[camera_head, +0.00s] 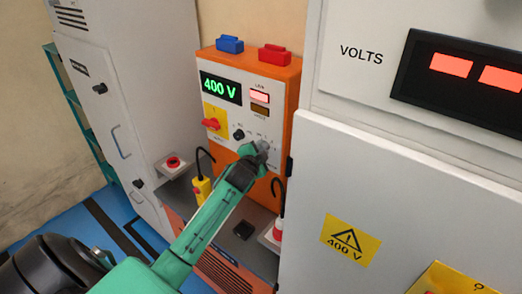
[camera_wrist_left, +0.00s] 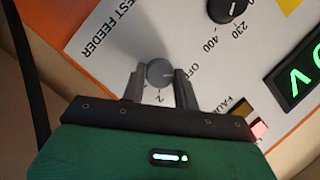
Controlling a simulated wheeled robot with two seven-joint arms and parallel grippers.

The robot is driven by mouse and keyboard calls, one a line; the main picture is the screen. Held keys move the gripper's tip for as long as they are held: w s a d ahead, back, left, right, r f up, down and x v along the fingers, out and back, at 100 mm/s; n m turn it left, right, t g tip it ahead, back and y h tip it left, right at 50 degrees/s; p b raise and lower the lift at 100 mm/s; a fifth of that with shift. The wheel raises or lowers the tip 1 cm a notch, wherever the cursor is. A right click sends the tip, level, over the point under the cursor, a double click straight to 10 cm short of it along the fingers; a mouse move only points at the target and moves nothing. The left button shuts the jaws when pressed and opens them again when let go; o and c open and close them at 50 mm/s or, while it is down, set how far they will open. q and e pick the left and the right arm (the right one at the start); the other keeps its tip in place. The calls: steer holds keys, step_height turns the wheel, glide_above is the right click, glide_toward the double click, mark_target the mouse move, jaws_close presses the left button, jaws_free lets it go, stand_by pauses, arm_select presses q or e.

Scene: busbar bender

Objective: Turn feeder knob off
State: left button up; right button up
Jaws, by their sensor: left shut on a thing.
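The feeder knob (camera_wrist_left: 160,73) is a small round grey knob on the white panel marked "TEST FEEDER". My left gripper (camera_head: 262,151) reaches up to the lower right of that panel in the head view and mostly hides the knob there. In the left wrist view the two dark fingers of the left gripper (camera_wrist_left: 160,85) stand on either side of the knob and are shut on it. An "OFF" label lies beside it; I cannot clearly tell which way the knob points. The feeder's display (camera_head: 221,88) reads 400 V in green. My right gripper is not in view.
A black selector knob (camera_head: 239,134) and a red switch on a yellow plate (camera_head: 212,124) are close by. A lamp (camera_head: 260,96) glows red. Below hang cables and a yellow probe (camera_head: 202,190). A large white cabinet (camera_head: 370,175) stands close on the right.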

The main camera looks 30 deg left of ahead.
arm_select(q)
steer(key=o, duration=1)
steer(key=shift+c, duration=0.2)
steer(key=shift+s, duration=0.15)
steer(key=b+v, duration=0.4)
steer(key=v, duration=0.9)
steer(key=shift+s+b, duration=0.25)
steer(key=shift+b, duration=0.15)
